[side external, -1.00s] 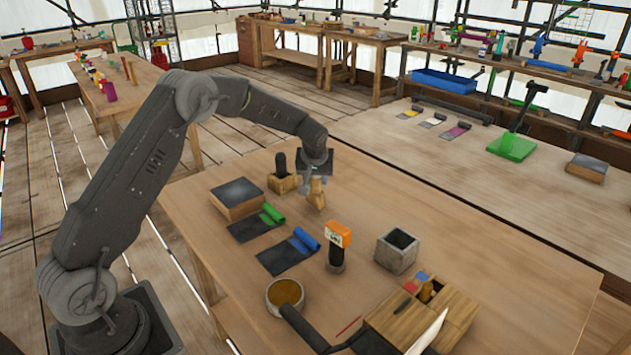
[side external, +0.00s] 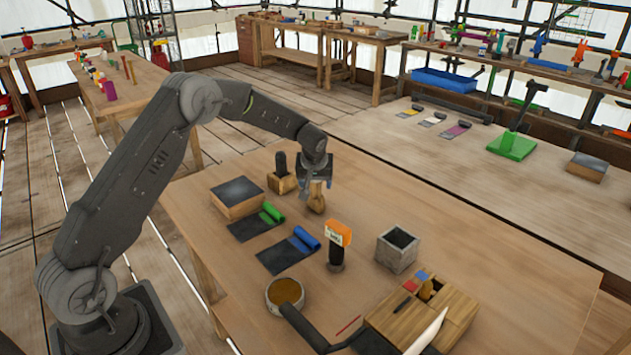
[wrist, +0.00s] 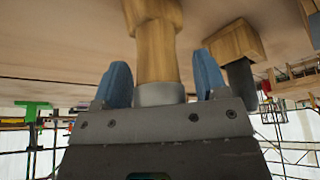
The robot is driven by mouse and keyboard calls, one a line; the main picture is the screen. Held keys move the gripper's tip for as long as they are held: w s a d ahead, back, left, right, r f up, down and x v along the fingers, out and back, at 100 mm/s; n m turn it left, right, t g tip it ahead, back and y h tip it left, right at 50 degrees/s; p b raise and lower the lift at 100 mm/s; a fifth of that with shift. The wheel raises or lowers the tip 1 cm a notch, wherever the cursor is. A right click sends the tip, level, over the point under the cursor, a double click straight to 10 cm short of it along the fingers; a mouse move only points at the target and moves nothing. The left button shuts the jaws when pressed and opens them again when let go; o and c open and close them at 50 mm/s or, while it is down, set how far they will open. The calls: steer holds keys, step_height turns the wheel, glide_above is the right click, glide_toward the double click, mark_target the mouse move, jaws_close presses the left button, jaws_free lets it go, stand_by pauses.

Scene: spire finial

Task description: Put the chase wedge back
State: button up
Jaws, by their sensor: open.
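A wooden tool with a grey collar, which looks like the chase wedge (side external: 316,203), stands upright on the bench below my gripper (side external: 315,184). In the wrist view the wooden tool (wrist: 157,45) and its collar lie between the two blue fingertips of my gripper (wrist: 163,78). The jaws are open, with a visible gap on each side of it. A second wooden block with a dark upright handle (side external: 281,165) stands just left of it; it also shows in the wrist view (wrist: 232,42).
A wooden box with compartments (side external: 410,318) is at the front right. A grey open cube (side external: 397,252), an orange-topped tool (side external: 338,235), a round pot (side external: 285,292), green and blue rolls and a dark-topped block (side external: 237,195) stand around.

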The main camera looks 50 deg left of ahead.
steer(key=v, duration=1.2)
steer(key=s+d+r+m+t+h, duration=0.1)
steer(key=s+d+r+m, duration=0.1)
steer(key=s+d+r, duration=0.4)
steer(key=s+d+r+m, duration=0.2)
steer(key=s+r, duration=0.3)
steer(key=s, duration=0.3)
steer(key=s+d+m+h, duration=0.1)
steer(key=s+d+m, duration=0.1)
steer(key=s, duration=0.7)
steer(key=s+d+f+m+t+h, duration=0.1)
steer(key=s+d+m, duration=0.2)
steer(key=s, duration=0.7)
steer(key=shift+s+d, duration=0.25)
steer(key=shift+d, duration=0.65)
